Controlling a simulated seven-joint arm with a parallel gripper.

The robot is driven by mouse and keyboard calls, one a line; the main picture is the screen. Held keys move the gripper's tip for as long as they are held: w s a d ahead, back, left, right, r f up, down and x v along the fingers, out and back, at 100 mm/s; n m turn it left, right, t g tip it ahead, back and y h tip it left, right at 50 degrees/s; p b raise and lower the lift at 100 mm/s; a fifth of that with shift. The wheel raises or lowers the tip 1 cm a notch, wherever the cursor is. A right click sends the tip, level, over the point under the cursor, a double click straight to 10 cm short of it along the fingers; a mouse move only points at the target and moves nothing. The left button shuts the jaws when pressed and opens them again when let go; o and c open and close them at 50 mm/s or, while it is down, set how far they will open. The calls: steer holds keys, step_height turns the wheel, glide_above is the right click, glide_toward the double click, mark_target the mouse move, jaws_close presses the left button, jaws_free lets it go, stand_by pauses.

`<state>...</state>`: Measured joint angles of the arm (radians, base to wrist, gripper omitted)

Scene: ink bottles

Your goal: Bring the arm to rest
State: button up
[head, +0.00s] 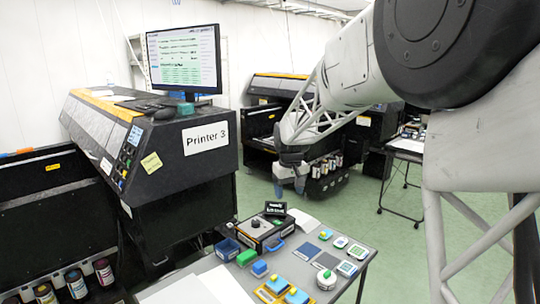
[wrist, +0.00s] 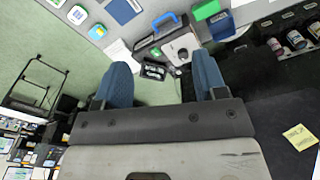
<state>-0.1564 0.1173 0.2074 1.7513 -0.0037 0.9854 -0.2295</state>
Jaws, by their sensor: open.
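My gripper (head: 290,180) hangs in the air beyond the table's far edge in the head view, in front of the printers. In the wrist view my gripper (wrist: 160,82) shows two blue fingers spread apart with nothing between them. The arm reaches in from the right of the head view. The grey table (head: 349,287) stands below and nearer to the head camera, apart from the gripper.
A black device (head: 256,231), a green block (head: 246,257) and a blue block (head: 259,268) stand on the table. Printer 3 (head: 165,150) with its monitor (head: 185,60) is at the left. Ink bottles (head: 76,284) sit at lower left.

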steer(key=s+d+r+m, duration=0.1)
steer(key=s+d+r, duration=0.15)
steer(key=s, duration=0.55)
steer(key=s+d+r, duration=0.2)
steer(key=s+d, duration=0.1)
steer(key=s, duration=0.5)
steer(key=s+d+r+m, duration=0.1)
steer(key=s+d+r, duration=0.15)
steer(key=s, duration=0.55)
steer(key=s+d+f+m, duration=0.1)
steer(key=s+d+f, duration=0.1)
steer(key=s, duration=0.9)
steer(key=s+d+f+m+t, duration=0.1)
steer(key=s+f, duration=0.3)
steer(key=s, duration=0.8)
steer(key=shift+s+d+m+t, duration=0.15)
steer(key=shift+d+m+t, duration=0.15)
steer(key=shift+d, duration=0.45)
